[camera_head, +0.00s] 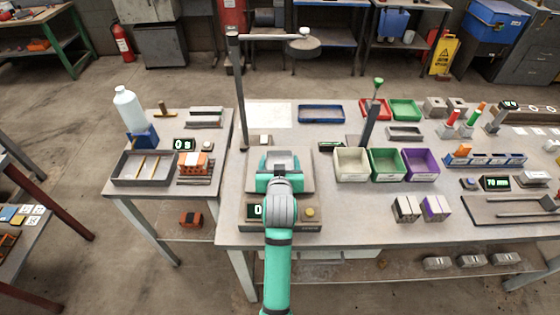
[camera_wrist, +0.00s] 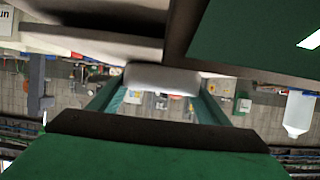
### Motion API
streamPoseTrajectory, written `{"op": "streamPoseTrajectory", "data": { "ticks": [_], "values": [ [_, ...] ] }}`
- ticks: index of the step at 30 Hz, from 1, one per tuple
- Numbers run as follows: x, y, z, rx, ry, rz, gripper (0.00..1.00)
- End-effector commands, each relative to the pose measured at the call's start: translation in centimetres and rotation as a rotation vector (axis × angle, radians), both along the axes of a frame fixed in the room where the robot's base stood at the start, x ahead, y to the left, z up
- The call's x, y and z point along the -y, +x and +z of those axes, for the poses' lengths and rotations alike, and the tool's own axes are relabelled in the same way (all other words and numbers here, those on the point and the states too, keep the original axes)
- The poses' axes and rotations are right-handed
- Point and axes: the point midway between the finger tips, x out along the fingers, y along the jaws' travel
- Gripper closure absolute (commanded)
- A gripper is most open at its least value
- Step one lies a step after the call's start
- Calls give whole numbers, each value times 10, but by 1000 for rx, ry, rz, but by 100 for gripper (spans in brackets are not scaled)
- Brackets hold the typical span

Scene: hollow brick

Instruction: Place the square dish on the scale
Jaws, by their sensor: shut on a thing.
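The scale (camera_head: 304,176) stands on the bench in the head view, with a flat grey plate at the back and a display and yellow button at its front. My gripper (camera_head: 280,162) is over the scale's plate, with my arm partly covering the display. In the wrist view, a pale, smooth piece, apparently the square dish (camera_wrist: 162,78), sits between the teal fingers of my gripper, which is shut on it. Most of the dish is hidden by my gripper and arm. I cannot tell whether it touches the plate.
A tall post (camera_head: 239,95) with a side arm stands just left of the scale. White, green (camera_head: 388,164) and purple bins stand close on its right. A grey tray (camera_head: 143,169) and an orange brick lie on the left table. A blue tray (camera_head: 321,114) lies behind.

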Motion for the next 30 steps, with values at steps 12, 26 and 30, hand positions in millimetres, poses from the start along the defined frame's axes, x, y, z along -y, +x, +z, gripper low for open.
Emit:
{"op": "streamPoseTrajectory", "data": {
  "ticks": [12,26,30],
  "values": [
    [2,0,-2,0,0,-2,11],
    [2,-17,8,2,0,-2,11],
    [2,-42,18,2,0,-3,11]
  ]
}}
